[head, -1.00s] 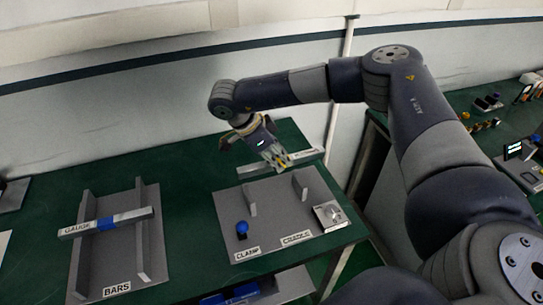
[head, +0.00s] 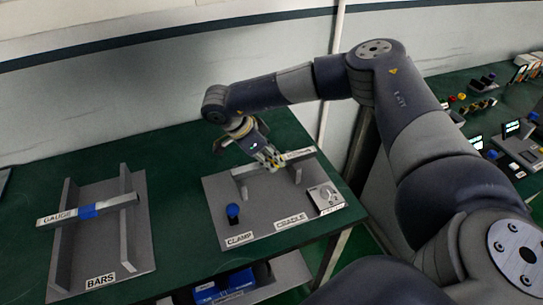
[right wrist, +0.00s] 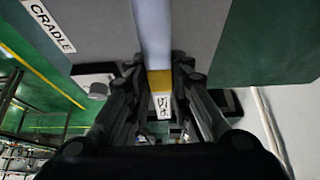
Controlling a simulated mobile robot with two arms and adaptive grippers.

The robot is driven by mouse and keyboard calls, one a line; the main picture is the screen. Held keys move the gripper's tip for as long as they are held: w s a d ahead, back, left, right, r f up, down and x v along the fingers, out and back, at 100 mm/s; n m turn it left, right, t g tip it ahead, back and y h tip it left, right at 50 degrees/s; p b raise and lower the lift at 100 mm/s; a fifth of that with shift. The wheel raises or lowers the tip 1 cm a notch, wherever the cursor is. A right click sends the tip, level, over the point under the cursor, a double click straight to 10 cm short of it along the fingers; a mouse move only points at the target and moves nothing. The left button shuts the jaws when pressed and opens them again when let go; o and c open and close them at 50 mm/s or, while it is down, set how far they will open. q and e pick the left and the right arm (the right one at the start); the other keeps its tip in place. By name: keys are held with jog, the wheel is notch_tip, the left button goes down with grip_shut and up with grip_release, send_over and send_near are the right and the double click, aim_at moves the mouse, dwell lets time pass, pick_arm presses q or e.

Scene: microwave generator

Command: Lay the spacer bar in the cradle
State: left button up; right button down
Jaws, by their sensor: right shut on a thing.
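The spacer bar (head: 246,170) is pale grey with a yellow band and a label at one end; it also shows in the right wrist view (right wrist: 151,35). My right gripper (head: 274,163) is shut on it near the yellow band, and the right wrist view shows its fingers on both sides (right wrist: 160,90). The cradle (head: 265,207) is a grey plate with two upright supports. The bar is level above or at the support tops and spans both in the head view; I cannot tell whether it touches them. My left gripper is not in view.
A gauge bar (head: 117,203) with a blue band lies across the bars rack (head: 85,250) at left. A blue-topped clamp knob (head: 233,212) and a small metal block with a dial (head: 325,197) stand on the cradle plate. Blue bins (head: 225,285) sit below the table.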

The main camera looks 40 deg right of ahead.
jog(key=shift+f, duration=0.3)
dwell(0.4)
jog(key=c, duration=1.4)
grip_release()
jog(key=shift+o, duration=0.2)
jog(key=v, duration=1.2)
jog(key=shift+f, duration=0.1)
